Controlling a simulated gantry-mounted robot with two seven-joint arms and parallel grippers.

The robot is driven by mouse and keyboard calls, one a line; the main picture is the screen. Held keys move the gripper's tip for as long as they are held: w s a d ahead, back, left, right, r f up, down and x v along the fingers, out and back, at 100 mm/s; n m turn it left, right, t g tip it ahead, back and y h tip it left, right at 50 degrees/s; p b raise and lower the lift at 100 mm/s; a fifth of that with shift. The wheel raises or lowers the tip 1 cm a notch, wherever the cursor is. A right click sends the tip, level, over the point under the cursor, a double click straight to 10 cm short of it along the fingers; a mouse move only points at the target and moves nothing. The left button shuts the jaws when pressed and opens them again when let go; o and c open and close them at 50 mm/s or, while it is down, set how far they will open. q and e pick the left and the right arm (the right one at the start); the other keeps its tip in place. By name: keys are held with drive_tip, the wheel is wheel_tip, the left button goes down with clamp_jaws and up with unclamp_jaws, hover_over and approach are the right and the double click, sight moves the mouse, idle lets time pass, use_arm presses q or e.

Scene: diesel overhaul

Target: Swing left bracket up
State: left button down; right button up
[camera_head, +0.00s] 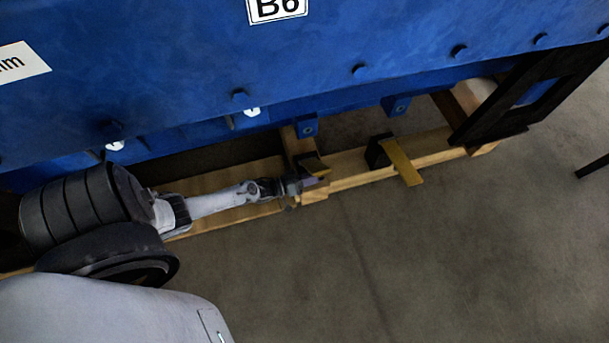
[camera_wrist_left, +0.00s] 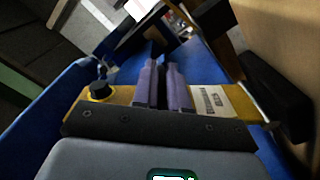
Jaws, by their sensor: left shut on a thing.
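The left bracket (camera_head: 314,165), a small dark and yellowish piece, sits below a blue lug on the engine's lower edge. My left gripper (camera_head: 301,184) reaches in from the left and is at this bracket. In the left wrist view, its purple-grey fingers (camera_wrist_left: 163,80) are close together on a dark part (camera_wrist_left: 153,52), which I take to be the bracket. The exact contact is partly hidden by the fingers. A second bracket (camera_head: 404,162), with a yellow plate and black block, hangs farther right, apart from the gripper. My right gripper is not in view.
The blue engine side (camera_head: 330,50) fills the top, with bolts along its lower edge. Wooden beams (camera_head: 350,163) lie below it, near my left gripper. A black frame (camera_head: 520,98) stands at the right. The grey floor (camera_head: 420,260) in front is clear.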

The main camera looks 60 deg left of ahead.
sight(311, 164)
use_arm(q)
drive_tip(key=a+r+n+p, duration=0.1)
drive_tip(key=a+r+n, duration=0.1)
drive_tip(key=w+a+r+n+p, duration=0.1)
drive_tip(key=a+r+n, duration=0.1)
drive_tip(key=n, duration=0.1)
drive_tip(key=shift+w+a+r, duration=0.1)
drive_tip(key=shift+w+r, duration=0.05)
drive_tip(key=shift+r, duration=0.1)
drive_tip(key=shift+w+a+r+n+p, duration=0.2)
drive_tip(key=shift+a+r+n, duration=0.1)
drive_tip(key=shift+a+n, duration=0.4)
drive_tip(key=shift+w+a+r+n+p, duration=0.15)
drive_tip(key=shift+a+r+n, duration=0.1)
drive_tip(key=shift+a+n, duration=0.45)
drive_tip(key=shift+d, duration=0.15)
drive_tip(key=c, duration=1.2)
unclamp_jaws()
drive_tip(key=shift+o, duration=0.2)
drive_tip(key=shift+s+f, duration=0.1)
drive_tip(key=shift+s, duration=0.05)
drive_tip(key=shift+s, duration=0.2)
drive_tip(key=p+v, duration=0.2)
drive_tip(key=v, duration=0.8)
drive_tip(key=shift+a, duration=0.2)
